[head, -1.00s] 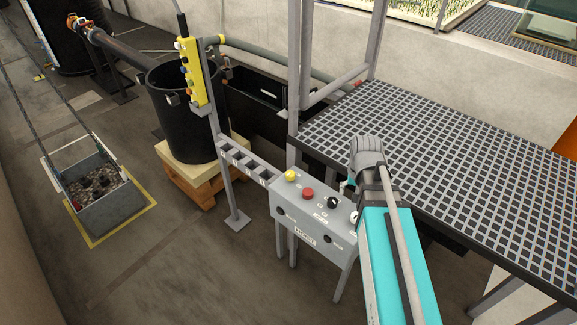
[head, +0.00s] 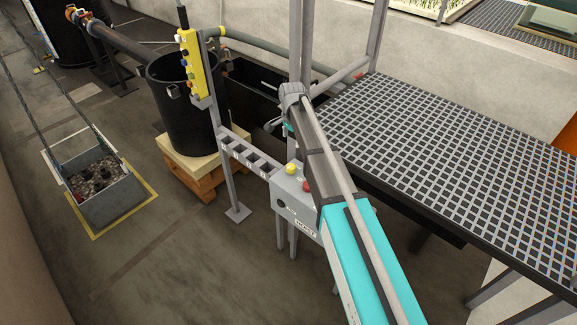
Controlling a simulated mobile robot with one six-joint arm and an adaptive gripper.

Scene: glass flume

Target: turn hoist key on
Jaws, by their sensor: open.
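The grey hoist control box (head: 288,208) stands on legs in front of the grating platform, with a HOIST label low on its front. A yellow button (head: 290,168) and part of a red button (head: 306,184) show on its sloped top. My gripper (head: 274,125) is open, beyond and above the box in the picture, to the left of my wrist. It is small and partly hidden by my arm. I see nothing in it.
A yellow pendant control (head: 191,66) hangs on a grey post left of my gripper. A black barrel (head: 180,108) stands on a wooden pallet. The grating platform (head: 450,170) and its posts lie close on the right. Open floor (head: 150,265) is at the lower left.

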